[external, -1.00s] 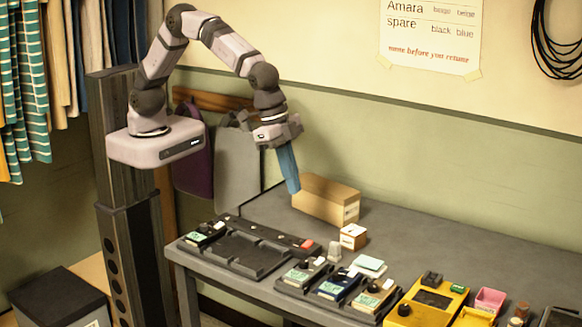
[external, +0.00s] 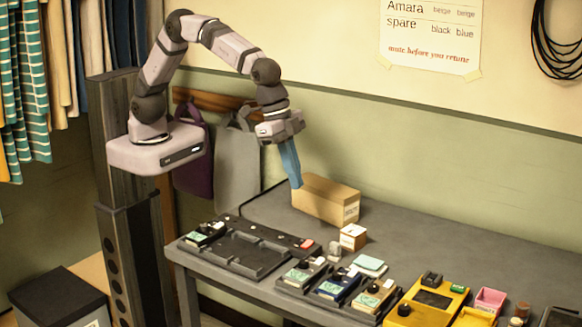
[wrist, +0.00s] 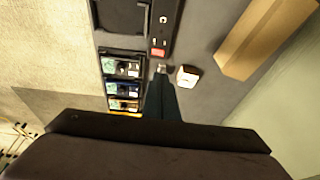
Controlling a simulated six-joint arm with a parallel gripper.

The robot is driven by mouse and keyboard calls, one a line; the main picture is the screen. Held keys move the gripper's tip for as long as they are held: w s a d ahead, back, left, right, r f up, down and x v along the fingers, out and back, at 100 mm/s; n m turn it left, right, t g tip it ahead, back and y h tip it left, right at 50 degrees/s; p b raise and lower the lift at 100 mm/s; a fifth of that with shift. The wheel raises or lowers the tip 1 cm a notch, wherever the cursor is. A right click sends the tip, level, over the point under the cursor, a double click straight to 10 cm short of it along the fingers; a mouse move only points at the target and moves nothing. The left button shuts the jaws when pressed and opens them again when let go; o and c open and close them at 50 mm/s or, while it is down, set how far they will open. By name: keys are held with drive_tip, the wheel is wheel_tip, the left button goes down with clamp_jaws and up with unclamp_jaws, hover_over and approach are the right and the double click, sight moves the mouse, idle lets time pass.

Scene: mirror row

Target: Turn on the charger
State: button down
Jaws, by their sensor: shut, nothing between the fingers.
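My gripper (external: 297,186) hangs over the back of the grey table, its long blue fingers pointing down and closed with nothing between them. In the wrist view its fingers (wrist: 161,78) show dark and together. I cannot tell for certain which device is the charger. A yellow box (external: 412,313) with a black knob and dark panel stands at the right, well away from my gripper. A black pedalboard (external: 256,265) lies at the left with a red block (external: 306,244) at its right end; the red block also shows in the wrist view (wrist: 158,53).
A long cardboard box (external: 325,200) stands close by the fingertips. A small box (external: 353,237), a grey cylinder (external: 335,250), and several pedals (external: 336,287) sit between the board and yellow box. A pink tray (external: 490,300) is further right. The table's back right is clear.

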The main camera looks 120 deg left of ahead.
drive_tip(key=p, duration=0.4)
hover_over(310, 241)
drive_tip(key=s, duration=0.1)
drive_tip(key=f, duration=1.1)
drive_tip(key=shift+d+f, duration=0.2)
drive_tip(key=shift+f, duration=0.15)
drive_tip(key=shift+a+f, duration=0.1)
drive_tip(key=shift+f, duration=0.8)
